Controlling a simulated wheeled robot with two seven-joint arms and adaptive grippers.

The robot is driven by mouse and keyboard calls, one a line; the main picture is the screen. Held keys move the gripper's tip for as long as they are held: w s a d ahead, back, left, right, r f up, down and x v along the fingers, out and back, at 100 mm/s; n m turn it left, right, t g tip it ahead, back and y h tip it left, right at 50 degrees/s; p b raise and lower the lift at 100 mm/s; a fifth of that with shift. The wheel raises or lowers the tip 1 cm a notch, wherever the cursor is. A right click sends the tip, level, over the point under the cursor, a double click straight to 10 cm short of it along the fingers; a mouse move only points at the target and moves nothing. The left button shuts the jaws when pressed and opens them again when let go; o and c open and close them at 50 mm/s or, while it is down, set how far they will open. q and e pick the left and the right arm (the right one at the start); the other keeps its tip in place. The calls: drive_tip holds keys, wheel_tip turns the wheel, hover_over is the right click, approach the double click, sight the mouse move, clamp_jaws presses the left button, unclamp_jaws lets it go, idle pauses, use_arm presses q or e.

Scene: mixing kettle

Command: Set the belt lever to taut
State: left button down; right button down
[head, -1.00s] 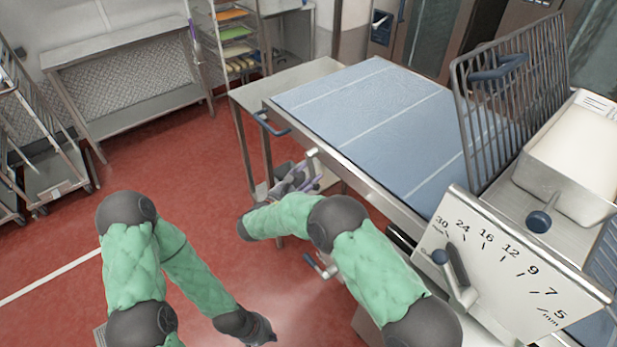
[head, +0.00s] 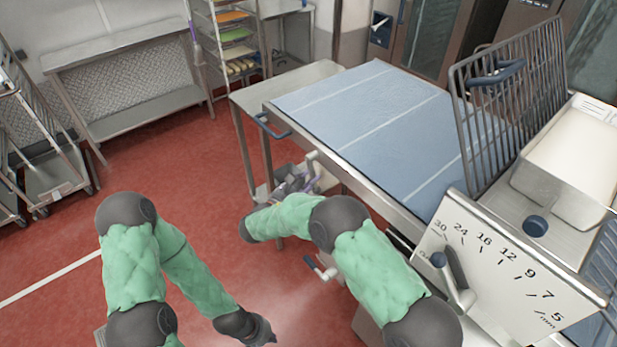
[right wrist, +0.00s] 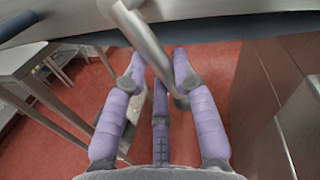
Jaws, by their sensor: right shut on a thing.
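A bare metal lever (right wrist: 150,42), seemingly the belt lever, hangs from the side of the belt table in the right wrist view. My right gripper (right wrist: 160,72) has its purple fingers around the lever's lower part and is shut on it. In the head view my right gripper (head: 292,185) is at the near side of the blue belt (head: 375,120), just below a pale lever end (head: 313,156). Its fingertips are hard to make out there. My left gripper (head: 262,332) hangs low near the bottom edge, away from the machine; its fingers are too unclear to tell.
A dial plate (head: 510,275) with a blue-handled lever (head: 455,272) stands at the right. Another blue-knobbed lever (head: 320,268) is below the belt table. A grid guard (head: 510,100) stands upright over the belt. Red floor (head: 180,160) is open at the left.

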drive_tip(key=n+p, duration=0.1)
drive_tip(key=s+d+r+n+p, duration=0.1)
drive_tip(key=p, duration=0.1)
drive_tip(key=n+p, duration=0.1)
drive_tip(key=p, duration=0.1)
drive_tip(key=shift+s+d+r+n+g, duration=0.15)
drive_tip(key=shift+s+r+n+g, duration=0.1)
drive_tip(key=shift+s+n+g, duration=0.15)
drive_tip(key=shift+s+d+r+n+p, duration=0.15)
drive_tip(key=shift+n+p, duration=0.35)
drive_tip(key=shift+p, duration=0.15)
drive_tip(key=shift+s+d+r+n+p, duration=0.1)
drive_tip(key=shift+s+r+n+p, duration=0.05)
drive_tip(key=shift+n+p, duration=0.4)
drive_tip(key=c, duration=1)
unclamp_jaws()
drive_tip(key=shift+v, duration=3.75)
drive_tip(key=shift+r, duration=0.15)
